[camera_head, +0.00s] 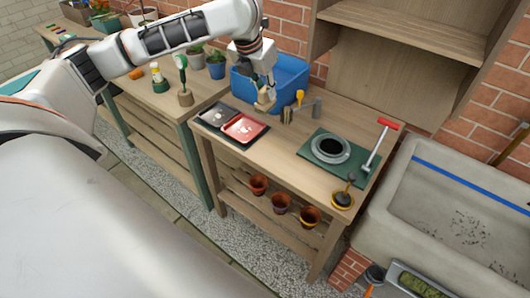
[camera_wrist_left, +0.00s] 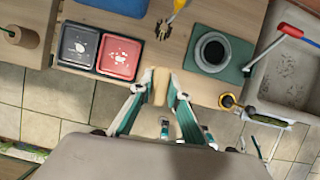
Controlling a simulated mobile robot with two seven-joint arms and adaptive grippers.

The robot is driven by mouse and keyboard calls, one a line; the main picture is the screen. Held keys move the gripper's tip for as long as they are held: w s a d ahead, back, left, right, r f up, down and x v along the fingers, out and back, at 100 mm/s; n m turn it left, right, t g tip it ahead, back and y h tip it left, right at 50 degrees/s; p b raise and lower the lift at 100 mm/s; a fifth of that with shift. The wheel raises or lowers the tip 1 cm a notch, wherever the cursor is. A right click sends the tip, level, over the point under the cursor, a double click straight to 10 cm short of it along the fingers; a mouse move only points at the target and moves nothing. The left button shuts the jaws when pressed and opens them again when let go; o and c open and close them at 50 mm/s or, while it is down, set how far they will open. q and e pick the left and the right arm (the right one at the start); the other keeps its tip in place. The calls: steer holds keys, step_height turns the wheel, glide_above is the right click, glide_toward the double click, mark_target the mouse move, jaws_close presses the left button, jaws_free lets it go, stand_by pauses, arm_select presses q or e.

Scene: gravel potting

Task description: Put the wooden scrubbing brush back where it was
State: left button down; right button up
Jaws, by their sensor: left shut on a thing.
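My left gripper (camera_head: 265,101) hangs over the bench in front of the blue crate (camera_head: 291,78) in the head view. It is shut on the wooden scrubbing brush (camera_head: 262,106), a small pale wooden piece partly hidden by the fingers. In the left wrist view the left gripper (camera_wrist_left: 160,88) holds the brush (camera_wrist_left: 160,82) between its teal-and-white fingers. The bench top (camera_wrist_left: 190,85) lies beyond it. I cannot tell how far above the bench the brush is. My right gripper is not in view.
A black tray (camera_head: 213,115) and a red tray (camera_head: 245,128) sit left of a yellow-handled tool (camera_head: 299,97). A sink (camera_head: 450,200) stands at right; terracotta pots (camera_head: 281,202) sit below.

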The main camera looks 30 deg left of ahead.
arm_select(q)
steer(key=shift+w+a+r+m, duration=0.1)
steer(key=shift+r+m, duration=0.1)
steer(key=shift+m, duration=0.1)
steer(key=shift+f, duration=0.15)
step_height(320, 180, down, 20)
steer(key=shift+r, duration=0.2)
steer(key=c, duration=1.9)
jaws_free()
